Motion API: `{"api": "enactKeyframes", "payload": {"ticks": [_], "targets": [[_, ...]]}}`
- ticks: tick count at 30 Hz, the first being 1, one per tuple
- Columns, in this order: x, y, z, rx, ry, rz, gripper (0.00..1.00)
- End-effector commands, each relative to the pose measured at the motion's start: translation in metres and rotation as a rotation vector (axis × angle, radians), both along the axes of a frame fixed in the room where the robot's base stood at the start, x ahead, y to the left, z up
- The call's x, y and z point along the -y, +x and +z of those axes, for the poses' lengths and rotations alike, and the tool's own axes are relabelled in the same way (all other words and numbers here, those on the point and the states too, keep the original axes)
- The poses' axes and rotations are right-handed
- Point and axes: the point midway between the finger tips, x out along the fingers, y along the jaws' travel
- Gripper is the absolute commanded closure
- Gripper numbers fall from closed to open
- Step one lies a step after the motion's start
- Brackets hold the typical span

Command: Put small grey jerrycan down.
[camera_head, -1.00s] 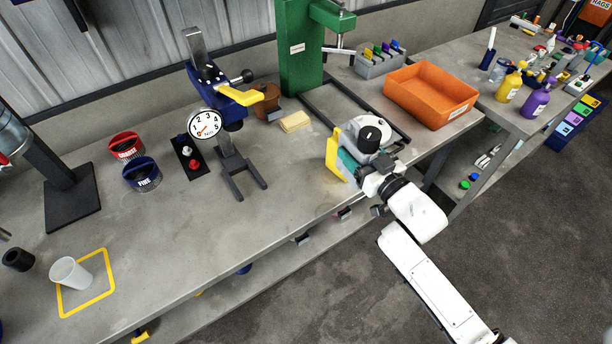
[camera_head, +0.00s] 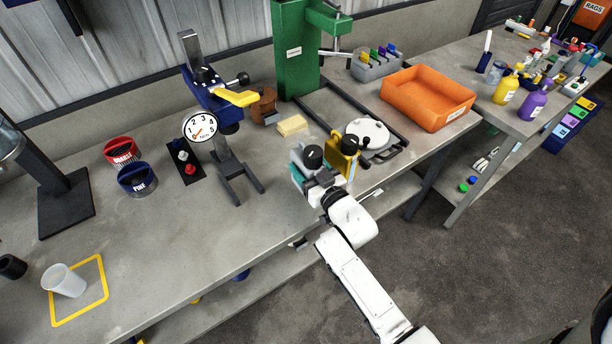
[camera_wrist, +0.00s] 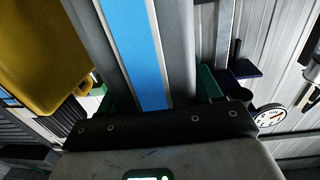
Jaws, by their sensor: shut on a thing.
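The small grey jerrycan (camera_head: 302,157) with a black cap is in my gripper (camera_head: 312,180), left of a yellow can (camera_head: 346,152). My gripper is shut on the jerrycan, with teal parts along its side. In the wrist view the jerrycan's grey side with a blue stripe (camera_wrist: 136,45) fills the middle, between the fingers. The yellow can also shows in the wrist view (camera_wrist: 42,50), close by on the left. The jerrycan is over the front part of the grey workbench (camera_head: 235,225). Its base is hidden, so I cannot tell whether it touches the bench.
A white round plate (camera_head: 368,131) lies behind the yellow can. A yellow sponge (camera_head: 292,125) lies behind the jerrycan. An orange tray (camera_head: 428,98) stands at the right. A blue stand with a dial (camera_head: 200,127) stands to the left.

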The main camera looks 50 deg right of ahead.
Motion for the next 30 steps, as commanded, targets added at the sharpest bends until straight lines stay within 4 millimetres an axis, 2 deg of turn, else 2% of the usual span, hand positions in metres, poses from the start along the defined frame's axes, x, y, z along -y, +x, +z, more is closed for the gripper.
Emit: {"api": "enactKeyframes", "payload": {"ticks": [4, 7, 11, 23, 24, 30], "targets": [[0.000, 0.006, -0.007, 0.003, -0.002, -0.003, 1.00], [-0.001, 0.006, -0.023, 0.001, -0.001, -0.001, 1.00], [-0.001, 0.006, -0.034, 0.002, -0.004, -0.001, 1.00], [-0.002, 0.006, -0.039, 0.003, -0.003, 0.000, 1.00], [-0.002, 0.005, -0.040, -0.001, -0.001, 0.000, 0.33], [-0.002, 0.005, -0.039, -0.001, -0.001, 0.000, 0.14]]}}
